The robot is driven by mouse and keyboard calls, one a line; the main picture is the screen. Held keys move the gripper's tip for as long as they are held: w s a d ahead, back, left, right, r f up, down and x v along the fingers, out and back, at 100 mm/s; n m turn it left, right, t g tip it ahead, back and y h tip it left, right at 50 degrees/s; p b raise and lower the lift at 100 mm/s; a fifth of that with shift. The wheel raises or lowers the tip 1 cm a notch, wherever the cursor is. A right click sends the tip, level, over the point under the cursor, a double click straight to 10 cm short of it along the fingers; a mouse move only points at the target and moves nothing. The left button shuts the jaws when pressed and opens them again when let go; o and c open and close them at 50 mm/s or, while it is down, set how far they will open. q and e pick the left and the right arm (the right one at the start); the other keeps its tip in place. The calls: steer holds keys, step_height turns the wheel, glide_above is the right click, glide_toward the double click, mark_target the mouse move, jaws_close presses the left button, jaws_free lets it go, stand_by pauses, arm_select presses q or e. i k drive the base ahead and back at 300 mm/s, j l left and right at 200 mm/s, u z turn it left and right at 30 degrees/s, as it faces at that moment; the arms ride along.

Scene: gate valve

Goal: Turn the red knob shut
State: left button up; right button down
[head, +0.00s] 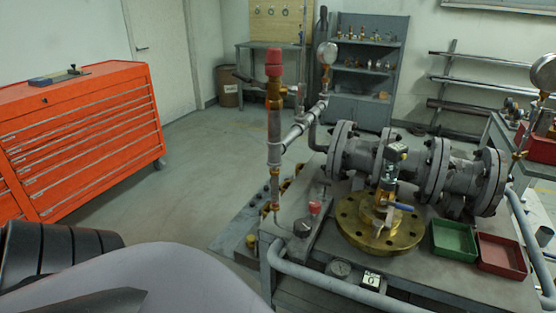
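A red knob (273,56) caps the top of an upright pipe with a brass fitting, left of the flanged grey pipework. A second, smaller red knob (314,207) sits low on the bench near its left front part. I cannot tell from this view which of the two the task names, nor how far either is turned. Parts of my own body fill the lower left corner. I cannot make out either gripper, and nothing of mine touches a red knob.
The metal bench (450,284) carries grey flanged pipe (364,157), a brass flange (352,232) with a blue-handled valve, a green tray (455,240) and a red tray (501,255). An orange tool cabinet (80,135) stands left. The floor (180,200) between is clear.

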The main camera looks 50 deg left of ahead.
mark_target(314, 206)
steer(key=u, duration=1.35)
steer(key=z, duration=0.2)
